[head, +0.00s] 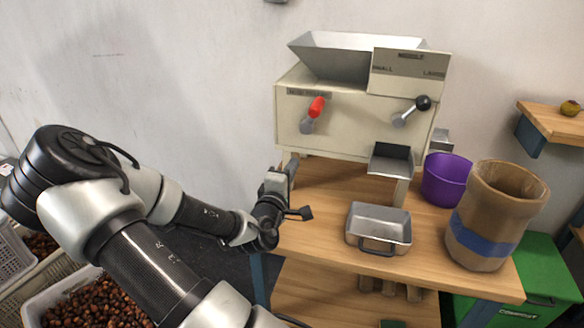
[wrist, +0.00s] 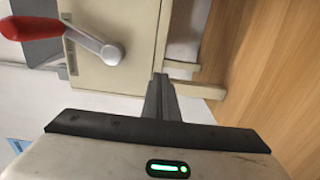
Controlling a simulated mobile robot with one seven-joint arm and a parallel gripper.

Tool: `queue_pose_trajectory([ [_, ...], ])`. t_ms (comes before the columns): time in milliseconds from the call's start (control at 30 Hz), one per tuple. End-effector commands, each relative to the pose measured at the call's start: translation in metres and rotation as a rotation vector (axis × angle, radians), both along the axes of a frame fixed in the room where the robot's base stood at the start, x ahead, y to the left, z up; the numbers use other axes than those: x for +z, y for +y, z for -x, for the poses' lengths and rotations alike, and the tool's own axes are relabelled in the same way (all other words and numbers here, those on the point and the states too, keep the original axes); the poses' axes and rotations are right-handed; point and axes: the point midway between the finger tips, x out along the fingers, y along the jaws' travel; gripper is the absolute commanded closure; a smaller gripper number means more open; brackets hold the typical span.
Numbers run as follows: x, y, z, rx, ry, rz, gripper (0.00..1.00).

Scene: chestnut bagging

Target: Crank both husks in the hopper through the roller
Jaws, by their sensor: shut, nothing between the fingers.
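The roller machine (head: 340,125) is a cream box on legs on the wooden table. Its open metal hopper (head: 340,62) is on top; no husk shows inside from this angle. A crank with a red handle (head: 317,106) is on the front left, its handle up and to the right of its hub. It also shows in the wrist view as the red handle (wrist: 32,28) on a grey arm. My gripper (head: 291,172) is below and left of the crank, near the table's left edge, apart from the crank. In the wrist view my gripper (wrist: 160,84) is shut and empty.
A lever with a black knob (head: 422,103) is on the machine's front right. A metal chute (head: 391,160) sits above a metal tray (head: 378,228). A purple bucket (head: 446,180) and a brown bag with a blue band (head: 487,222) stand at right. Crates of chestnuts (head: 75,300) are lower left.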

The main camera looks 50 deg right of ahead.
Motion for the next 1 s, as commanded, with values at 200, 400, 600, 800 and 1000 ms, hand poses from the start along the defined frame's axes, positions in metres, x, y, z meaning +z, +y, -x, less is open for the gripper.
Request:
queue_pose_trajectory([
  [200,0.000,0.001,-0.001,0.000,0.001,0.000,1.00],
  [400,0.001,0.001,-0.002,0.000,0.000,0.000,1.00],
  [600,0.005,0.004,-0.008,-0.001,0.001,0.000,1.00],
  [800,0.006,0.008,-0.013,0.000,0.000,0.000,1.00],
  [1000,0.006,0.026,-0.003,0.000,0.002,-0.001,1.00],
])
